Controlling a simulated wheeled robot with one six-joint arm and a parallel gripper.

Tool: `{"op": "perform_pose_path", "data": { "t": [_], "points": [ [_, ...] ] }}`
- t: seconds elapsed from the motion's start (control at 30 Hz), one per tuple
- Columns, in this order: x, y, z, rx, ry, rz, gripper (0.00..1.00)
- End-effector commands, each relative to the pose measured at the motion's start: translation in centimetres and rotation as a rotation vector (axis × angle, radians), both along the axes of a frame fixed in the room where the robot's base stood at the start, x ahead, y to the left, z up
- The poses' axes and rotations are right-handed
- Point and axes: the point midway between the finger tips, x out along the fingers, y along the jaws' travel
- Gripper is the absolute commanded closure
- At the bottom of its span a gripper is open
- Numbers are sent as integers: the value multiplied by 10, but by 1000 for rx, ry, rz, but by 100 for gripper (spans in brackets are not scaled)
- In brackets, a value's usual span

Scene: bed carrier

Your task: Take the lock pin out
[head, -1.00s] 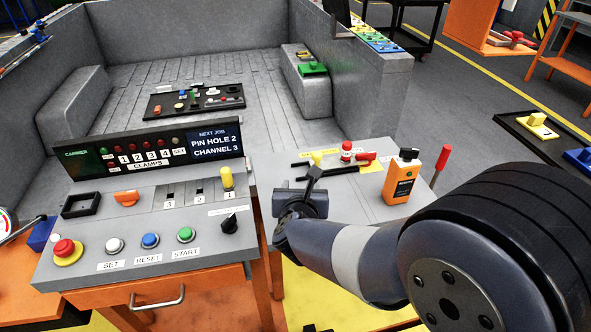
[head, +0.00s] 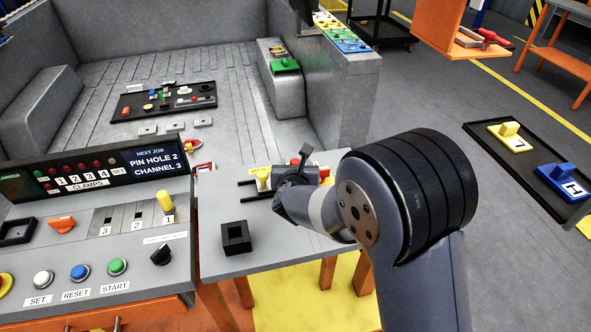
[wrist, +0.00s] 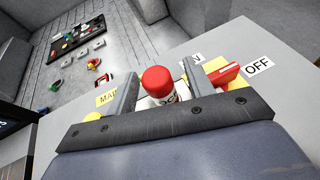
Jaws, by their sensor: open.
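The lock pin (wrist: 158,82), a white body with a red cap and partly readable lettering, stands between my finger pads in the wrist view. My gripper (wrist: 162,70) is open, with one finger on each side of the pin. A gap shows on at least the right side; I cannot tell whether the left finger touches. The pin's lower part is hidden by the gripper body. In the head view my gripper (head: 298,175) is over the side table, and my arm hides most of the pin area.
A red lever (wrist: 226,73) beside an OFF label is close to the right finger. A yellow knob (head: 263,179) stands left of the gripper. A black square holder (head: 236,238) stands on the table's near left. The control panel (head: 100,255) lies further left.

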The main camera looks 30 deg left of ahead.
Motion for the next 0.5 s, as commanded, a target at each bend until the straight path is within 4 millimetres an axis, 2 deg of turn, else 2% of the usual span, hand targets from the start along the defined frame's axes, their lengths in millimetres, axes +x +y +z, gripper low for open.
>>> {"op": "perform_pose_path", "data": {
  "t": [0.17, 0.5],
  "points": [
    [0, 0, 0, 0, 0, 0, 50],
    [0, 0, 0, 0, 0, 1, 77]
  ]
}}
